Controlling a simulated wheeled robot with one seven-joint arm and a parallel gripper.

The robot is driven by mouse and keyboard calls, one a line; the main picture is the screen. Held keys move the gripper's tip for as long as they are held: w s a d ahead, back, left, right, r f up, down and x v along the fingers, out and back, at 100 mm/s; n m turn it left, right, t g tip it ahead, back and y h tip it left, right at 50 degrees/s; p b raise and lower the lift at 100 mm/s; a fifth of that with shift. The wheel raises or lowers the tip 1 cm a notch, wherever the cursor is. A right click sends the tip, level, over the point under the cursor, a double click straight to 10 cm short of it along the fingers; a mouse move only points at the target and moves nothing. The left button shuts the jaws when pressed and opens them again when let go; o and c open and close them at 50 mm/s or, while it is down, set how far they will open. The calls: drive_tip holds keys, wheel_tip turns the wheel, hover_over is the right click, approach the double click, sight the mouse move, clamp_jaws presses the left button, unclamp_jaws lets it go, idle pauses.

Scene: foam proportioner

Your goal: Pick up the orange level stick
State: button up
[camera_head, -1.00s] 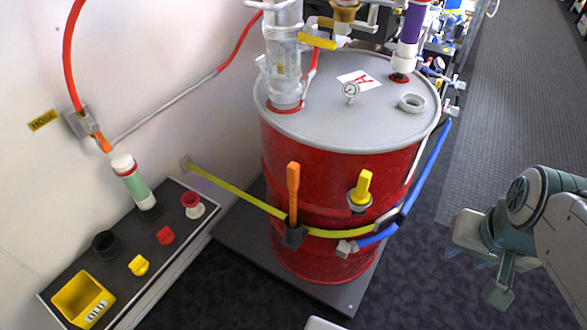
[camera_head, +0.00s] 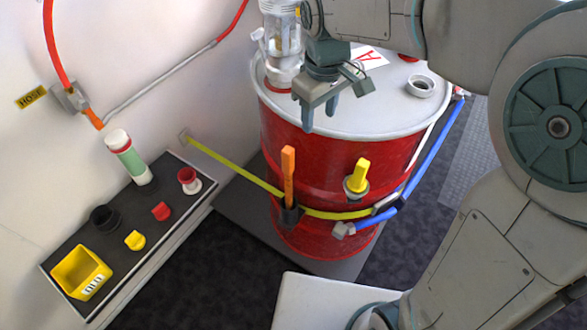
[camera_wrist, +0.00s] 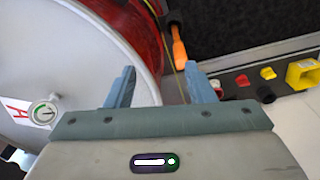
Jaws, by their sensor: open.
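The orange level stick (camera_head: 288,172) stands upright in a dark holder (camera_head: 290,214) on the front of the red drum (camera_head: 330,228). In the wrist view the orange stick (camera_wrist: 178,47) shows beyond the fingertips, near the top centre, at the drum's edge. My gripper (camera_head: 321,115) is open and empty in front of the drum's rim, above and a little right of the stick. In the wrist view my gripper (camera_wrist: 165,85) has its two blue fingers wide apart, with nothing between them.
A yellow strap (camera_head: 232,170) runs from the wall to the drum. A yellow-handled plug (camera_head: 357,178) and a blue hose (camera_head: 420,188) are right of the stick. A dark shelf (camera_head: 120,285) at left holds a yellow bin (camera_head: 82,272), a green-white cylinder (camera_head: 128,158) and small caps.

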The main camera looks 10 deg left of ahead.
sight(288, 149)
drive_tip(key=a+f+n, duration=0.2)
drive_tip(key=a+n, duration=0.1)
drive_tip(key=a, duration=0.4)
drive_tip(key=shift+g, duration=0.3)
drive_tip(key=f, duration=0.8)
drive_tip(key=f+p, duration=0.1)
drive_tip(key=f, duration=0.3)
drive_tip(key=shift+w+d+f, duration=0.1)
drive_tip(key=shift+w+f, duration=0.2)
drive_tip(key=shift+f, duration=0.05)
clamp_jaws()
